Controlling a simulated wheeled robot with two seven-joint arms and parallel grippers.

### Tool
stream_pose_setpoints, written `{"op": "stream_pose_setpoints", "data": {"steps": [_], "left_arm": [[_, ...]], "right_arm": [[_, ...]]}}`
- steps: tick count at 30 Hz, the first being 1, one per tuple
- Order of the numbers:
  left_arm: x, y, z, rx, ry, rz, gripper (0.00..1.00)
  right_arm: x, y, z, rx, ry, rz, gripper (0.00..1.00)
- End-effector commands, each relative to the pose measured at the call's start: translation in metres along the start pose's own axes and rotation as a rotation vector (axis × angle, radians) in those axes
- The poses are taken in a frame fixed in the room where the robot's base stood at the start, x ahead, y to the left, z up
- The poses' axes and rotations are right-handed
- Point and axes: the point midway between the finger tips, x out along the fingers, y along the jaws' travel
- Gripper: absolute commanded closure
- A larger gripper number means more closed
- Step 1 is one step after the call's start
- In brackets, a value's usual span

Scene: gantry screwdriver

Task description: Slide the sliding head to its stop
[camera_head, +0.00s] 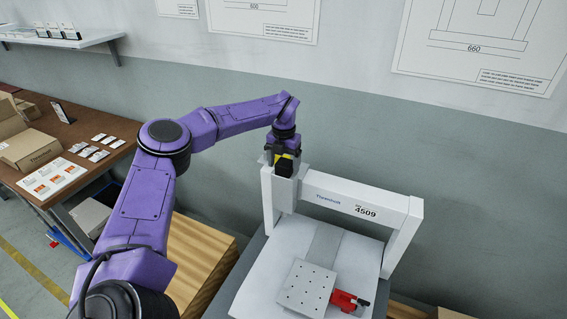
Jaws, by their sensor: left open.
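The white gantry (345,200) stands across a machine bed, its crossbeam labelled 4509. The sliding head (284,193) is a grey upright block at the left end of the crossbeam, close to the left post. My left gripper (284,167) is at the top of the head, with a black and yellow part showing there, and hides the head's upper part. It is open; whether its fingers touch the head cannot be told. My right gripper is not in view.
A perforated plate (306,287) with a red clamp (347,301) sits on the bed (262,268) below the beam. A brown table (75,130) with boxes is farther left. The crossbeam right of the head looks clear.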

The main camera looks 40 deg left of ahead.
Motion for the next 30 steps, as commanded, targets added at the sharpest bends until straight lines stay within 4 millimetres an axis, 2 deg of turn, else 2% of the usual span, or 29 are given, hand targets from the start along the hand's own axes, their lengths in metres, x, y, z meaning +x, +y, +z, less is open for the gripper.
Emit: {"op": "stream_pose_setpoints", "data": {"steps": [5, 12, 15, 19, 30], "left_arm": [[-0.029, 0.001, 0.001, -0.002, -0.007, -0.001, 0.19], [-0.084, 0.003, 0.0, -0.004, -0.005, 0.0, 0.19], [-0.097, 0.003, 0.0, -0.005, -0.003, -0.001, 0.19], [-0.104, 0.004, -0.001, -0.004, -0.002, -0.001, 0.19], [-0.103, 0.004, -0.001, -0.004, -0.001, -0.001, 0.19]], "right_arm": [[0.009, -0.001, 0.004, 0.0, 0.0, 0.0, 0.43], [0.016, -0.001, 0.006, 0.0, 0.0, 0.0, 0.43], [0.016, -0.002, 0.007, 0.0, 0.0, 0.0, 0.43], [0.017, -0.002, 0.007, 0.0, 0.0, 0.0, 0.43], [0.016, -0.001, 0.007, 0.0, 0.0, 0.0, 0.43]]}}
